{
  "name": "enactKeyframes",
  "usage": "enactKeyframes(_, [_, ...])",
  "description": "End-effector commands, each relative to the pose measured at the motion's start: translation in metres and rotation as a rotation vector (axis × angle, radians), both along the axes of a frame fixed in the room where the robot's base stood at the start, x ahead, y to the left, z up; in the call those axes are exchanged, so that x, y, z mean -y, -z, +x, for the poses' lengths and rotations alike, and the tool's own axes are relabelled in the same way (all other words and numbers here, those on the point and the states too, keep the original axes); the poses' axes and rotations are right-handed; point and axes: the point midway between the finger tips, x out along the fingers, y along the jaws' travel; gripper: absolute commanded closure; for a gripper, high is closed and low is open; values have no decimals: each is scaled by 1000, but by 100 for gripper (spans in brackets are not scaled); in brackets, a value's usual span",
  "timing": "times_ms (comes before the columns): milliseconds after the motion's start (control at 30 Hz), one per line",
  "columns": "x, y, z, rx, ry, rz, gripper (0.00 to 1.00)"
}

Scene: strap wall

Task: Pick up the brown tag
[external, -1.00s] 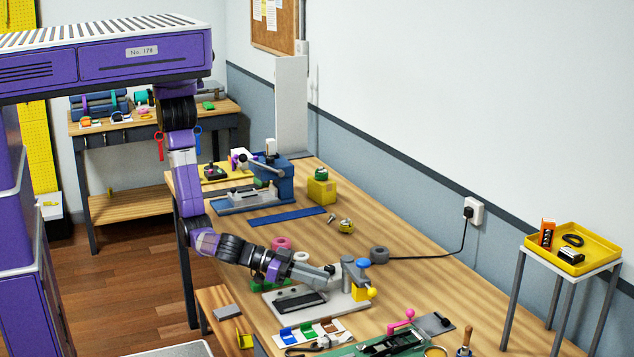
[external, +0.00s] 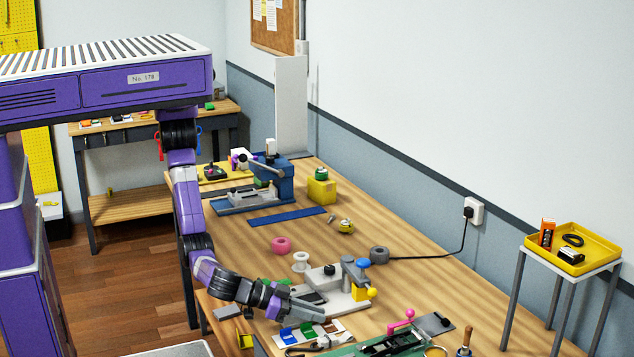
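The brown tag (external: 330,327) is a small tag at the right end of a white tag holder (external: 344,335) near the front of the workbench. A green tag (external: 307,331) and a blue tag (external: 287,335) sit to its left in the same holder. My gripper (external: 319,317) points down and right, just above and behind the tags, close to the brown one. It looks apart from the tag, but I cannot tell for sure. Its fingers are too small to show whether they are open or shut.
A grey clamping fixture (external: 345,300) with a blue knob and a yellow part stands right behind my gripper. A green board (external: 375,349) with a black device lies to the right of the holder.

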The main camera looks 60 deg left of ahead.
Motion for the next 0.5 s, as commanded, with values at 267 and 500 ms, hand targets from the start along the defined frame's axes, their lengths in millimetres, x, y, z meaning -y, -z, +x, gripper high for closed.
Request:
enactKeyframes(267, [9, 10, 22, 0, 0, 1, 83])
enactKeyframes(500, [9, 10, 22, 0, 1, 0, 91])
